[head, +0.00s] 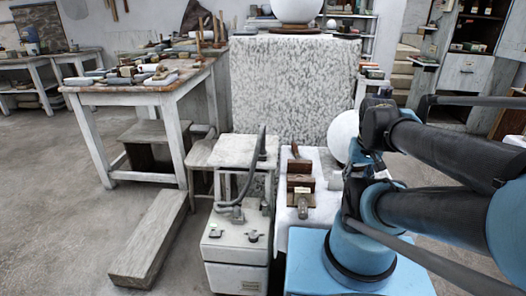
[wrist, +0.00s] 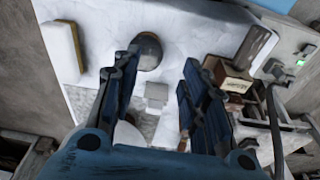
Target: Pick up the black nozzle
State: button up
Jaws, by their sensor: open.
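A dark nozzle (head: 262,142) stands nearly upright at the end of a dark curved hose on the small grey machine, in the head view. In the wrist view a dark, curved hose-like part (wrist: 274,108) shows at the right, outside my fingers; its tip is not clear. My gripper (wrist: 158,72) is open and empty, its blue fingers apart over the white-covered table. The nozzle is not between them. In the head view my arm comes in from the right, and the fingers are hard to make out.
A brown labelled box (wrist: 232,82) and a grey cylinder (wrist: 255,46) lie right of my fingers. A round dark-rimmed object (wrist: 148,52) is by the left fingertip. A white sphere (head: 343,136) is beside my arm.

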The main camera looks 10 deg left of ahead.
notch_tip(320, 180, up, 16)
jog(key=n+g, duration=0.2)
jog(key=n, duration=1.1)
send_over(263, 138)
jog(key=w+a, duration=0.1)
jog(key=w, duration=0.1)
notch_tip(263, 138, down, 11)
jog(key=shift+f, duration=0.2)
jog(key=shift+s+d+f, duration=0.15)
jog(key=shift+s+f, duration=0.05)
jog(key=shift+f, duration=1.25)
jog(key=shift+s+d+f, duration=0.15)
jog(key=shift+f, duration=1.25)
